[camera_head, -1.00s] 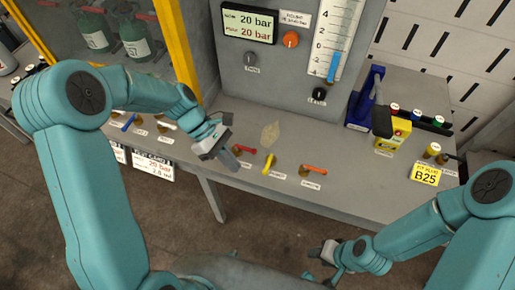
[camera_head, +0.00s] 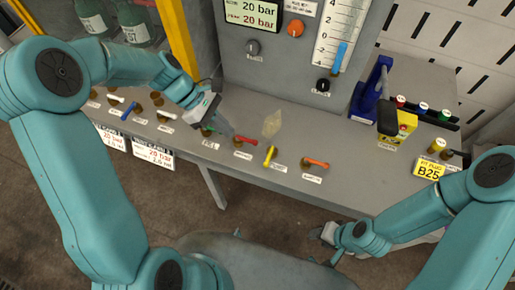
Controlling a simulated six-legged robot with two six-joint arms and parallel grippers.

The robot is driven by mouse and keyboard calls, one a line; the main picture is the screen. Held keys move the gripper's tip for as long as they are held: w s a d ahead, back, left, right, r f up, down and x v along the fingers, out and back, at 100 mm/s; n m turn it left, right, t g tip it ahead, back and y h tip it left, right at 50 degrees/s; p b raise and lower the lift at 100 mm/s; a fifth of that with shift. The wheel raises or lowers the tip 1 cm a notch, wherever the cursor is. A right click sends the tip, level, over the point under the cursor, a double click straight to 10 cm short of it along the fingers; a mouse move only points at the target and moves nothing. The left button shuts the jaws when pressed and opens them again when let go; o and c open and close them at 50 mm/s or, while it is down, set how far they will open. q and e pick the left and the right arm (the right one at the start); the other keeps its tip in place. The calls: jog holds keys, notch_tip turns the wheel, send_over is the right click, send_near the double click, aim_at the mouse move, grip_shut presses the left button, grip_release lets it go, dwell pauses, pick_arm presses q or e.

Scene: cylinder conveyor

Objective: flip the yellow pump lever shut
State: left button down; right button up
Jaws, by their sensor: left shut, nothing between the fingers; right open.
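The yellow lever (camera_head: 270,156) is a short bar on the front part of the grey bench top, between a red lever (camera_head: 245,140) and an orange lever (camera_head: 315,163). It points toward the bench's front edge, slightly slanted. The small label by it is too small to read. My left gripper (camera_head: 224,129) is shut and empty, left of the red lever and close to a green lever (camera_head: 207,131). It is apart from the yellow lever. My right gripper (camera_head: 324,233) is open and empty, low in front of the bench.
More levers, white (camera_head: 167,115) and blue (camera_head: 130,111), line the bench to the left. A panel with a pressure display (camera_head: 251,15) and knobs stands behind. A yellow box (camera_head: 404,125) and blue stand (camera_head: 368,100) sit at right. A yellow post (camera_head: 177,40) rises at left.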

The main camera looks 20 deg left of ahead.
aim_at(270, 156)
pick_arm(q)
jog(key=x, duration=0.9)
jog(key=shift+d+r, duration=0.1)
jog(key=shift+r, duration=0.05)
jog(key=shift+d+p, duration=0.3)
jog(key=shift+d, duration=0.85)
jog(key=shift+d+f, duration=0.3)
jog(key=shift+d, duration=0.25)
jog(key=shift+d, duration=0.1)
